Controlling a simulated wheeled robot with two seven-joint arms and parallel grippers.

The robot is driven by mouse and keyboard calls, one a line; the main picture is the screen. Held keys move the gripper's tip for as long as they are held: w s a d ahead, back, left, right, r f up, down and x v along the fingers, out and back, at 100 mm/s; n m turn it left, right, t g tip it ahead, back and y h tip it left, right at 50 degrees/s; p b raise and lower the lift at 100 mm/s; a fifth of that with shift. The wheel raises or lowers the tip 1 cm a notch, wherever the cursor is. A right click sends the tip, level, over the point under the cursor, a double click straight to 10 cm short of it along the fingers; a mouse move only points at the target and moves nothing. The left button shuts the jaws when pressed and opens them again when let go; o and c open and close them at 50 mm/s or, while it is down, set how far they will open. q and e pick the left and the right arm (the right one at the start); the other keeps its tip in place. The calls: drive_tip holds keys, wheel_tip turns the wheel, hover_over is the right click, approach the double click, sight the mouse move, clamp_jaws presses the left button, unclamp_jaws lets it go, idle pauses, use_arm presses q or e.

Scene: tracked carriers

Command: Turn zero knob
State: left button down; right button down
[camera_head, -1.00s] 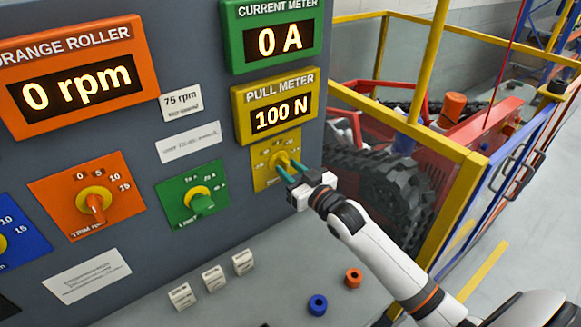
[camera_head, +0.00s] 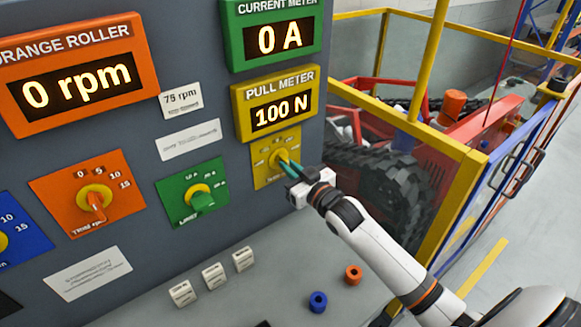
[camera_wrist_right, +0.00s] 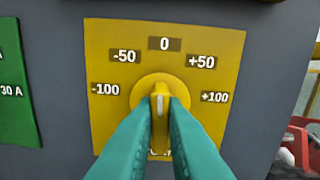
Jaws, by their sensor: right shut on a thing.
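The zero knob (camera_wrist_right: 160,92) is yellow, on a yellow plate (camera_wrist_right: 115,65) marked -100, -50, 0, +50 and +100. In the right wrist view its white line stands upright, roughly in line with the 0. My right gripper (camera_head: 288,166) is shut on the knob, with one teal finger on each side of it. The fingers hide the lower part of the plate. The yellow pull meter (camera_head: 235,105) above the knob reads 100 N. My left gripper is not in view.
The current meter (camera_head: 234,45) reads 0 A, the orange roller display 0 rpm. A yellow rail (camera_head: 450,215) stands right of my right arm.

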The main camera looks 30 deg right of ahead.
drive_tip(key=shift+a+f+n+p, duration=0.1)
drive_tip(key=shift+n+p, duration=0.15)
drive_tip(key=shift+n, duration=3.5)
drive_tip(key=shift+a+n+p, duration=0.1)
drive_tip(key=shift+n+p, duration=0.15)
drive_tip(key=shift+n, duration=3.5)
drive_tip(key=c, duration=1.5)
unclamp_jaws()
drive_tip(key=shift+f, duration=0.1)
